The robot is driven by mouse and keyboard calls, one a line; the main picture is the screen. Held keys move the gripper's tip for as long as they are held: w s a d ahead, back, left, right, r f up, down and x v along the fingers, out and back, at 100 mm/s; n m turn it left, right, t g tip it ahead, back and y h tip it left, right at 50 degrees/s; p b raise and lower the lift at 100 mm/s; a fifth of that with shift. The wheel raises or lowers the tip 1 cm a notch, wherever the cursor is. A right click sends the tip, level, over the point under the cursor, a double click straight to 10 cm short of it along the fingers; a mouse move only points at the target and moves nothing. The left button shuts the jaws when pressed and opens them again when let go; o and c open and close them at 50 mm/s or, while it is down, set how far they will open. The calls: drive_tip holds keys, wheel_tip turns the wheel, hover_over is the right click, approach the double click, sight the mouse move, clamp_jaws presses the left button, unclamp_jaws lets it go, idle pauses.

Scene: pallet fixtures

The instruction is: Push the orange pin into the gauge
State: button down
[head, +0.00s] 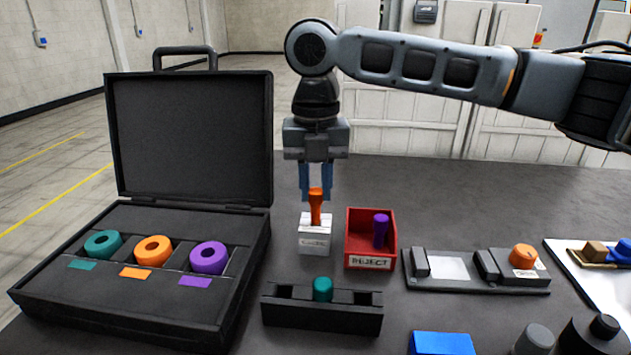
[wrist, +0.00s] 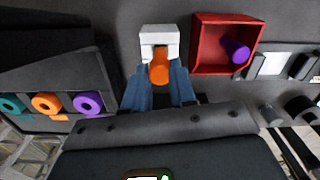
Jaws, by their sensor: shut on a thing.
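The orange pin (head: 316,205) stands upright at the top of the white gauge block (head: 314,241), its lower end at or in the gauge. How deep it sits is hard to tell. My gripper (head: 316,190) is above the gauge with its blue fingers shut on the pin's upper part. In the wrist view the orange pin (wrist: 159,68) shows between the blue fingers (wrist: 160,88), in front of the white gauge (wrist: 158,42).
A red reject bin (head: 371,242) with a purple pin (head: 381,230) stands close right of the gauge. A black holder (head: 322,312) with a teal pin (head: 323,289) is in front. An open case (head: 140,285) with teal, orange and purple rings is left. A fixture (head: 478,272) is right.

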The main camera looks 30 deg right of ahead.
drive_tip(key=shift+f, duration=0.65)
drive_tip(key=shift+c, duration=2.3)
unclamp_jaws()
wheel_tip(320, 180, up, 9)
drive_tip(key=p, duration=0.8)
